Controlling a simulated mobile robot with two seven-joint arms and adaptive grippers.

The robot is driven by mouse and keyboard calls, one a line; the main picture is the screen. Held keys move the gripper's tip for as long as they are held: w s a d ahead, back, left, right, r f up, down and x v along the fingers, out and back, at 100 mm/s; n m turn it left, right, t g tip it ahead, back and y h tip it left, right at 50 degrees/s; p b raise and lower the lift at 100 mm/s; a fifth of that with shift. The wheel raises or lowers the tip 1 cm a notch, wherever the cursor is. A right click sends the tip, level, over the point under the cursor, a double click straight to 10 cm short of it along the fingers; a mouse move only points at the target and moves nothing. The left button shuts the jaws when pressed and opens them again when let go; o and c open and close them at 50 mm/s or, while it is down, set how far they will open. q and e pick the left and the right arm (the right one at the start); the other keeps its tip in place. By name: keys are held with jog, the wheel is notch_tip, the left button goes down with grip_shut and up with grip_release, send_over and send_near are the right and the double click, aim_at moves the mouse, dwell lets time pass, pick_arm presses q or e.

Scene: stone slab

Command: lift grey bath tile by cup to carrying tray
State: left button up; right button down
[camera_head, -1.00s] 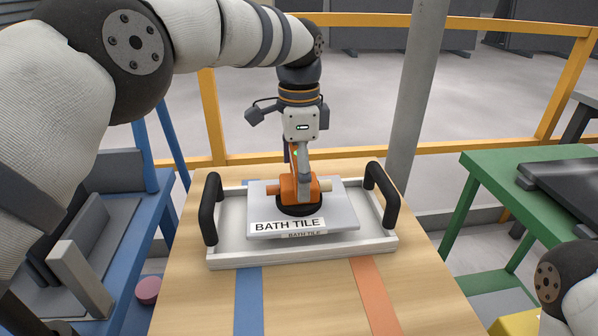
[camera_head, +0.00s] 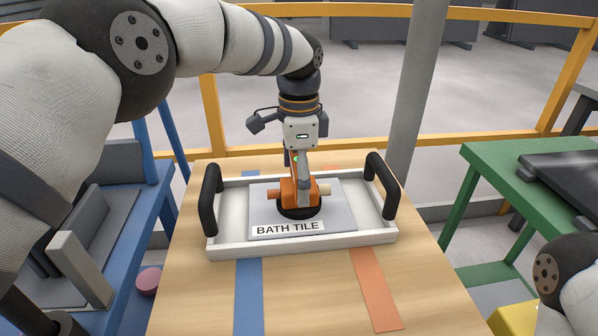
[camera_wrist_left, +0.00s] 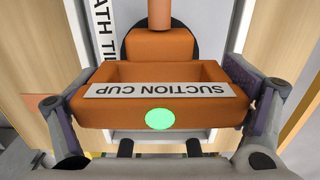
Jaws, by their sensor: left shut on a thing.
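The grey bath tile (camera_head: 340,212), with a white BATH TILE label, lies level inside the white carrying tray (camera_head: 305,245) and appears to rest on its floor. The orange suction cup (camera_head: 290,195) stands on the tile's middle, its dark pad against the top face. My left gripper (camera_head: 303,184) is above the tile, shut on the cup's orange body. In the left wrist view its fingers grip both sides of the suction cup (camera_wrist_left: 150,115), which shows a SUCTION CUP label and a lit green spot. My right gripper is out of view.
The tray has dark handles (camera_head: 208,203) at both ends and stands on a wooden table (camera_head: 310,300) with blue and orange stripes. A blue bench is at left, a green table (camera_head: 500,165) at right. A grey post (camera_head: 417,90) and yellow rails are behind.

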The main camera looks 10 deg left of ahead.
pick_arm(q)
jog(key=o, duration=1.2)
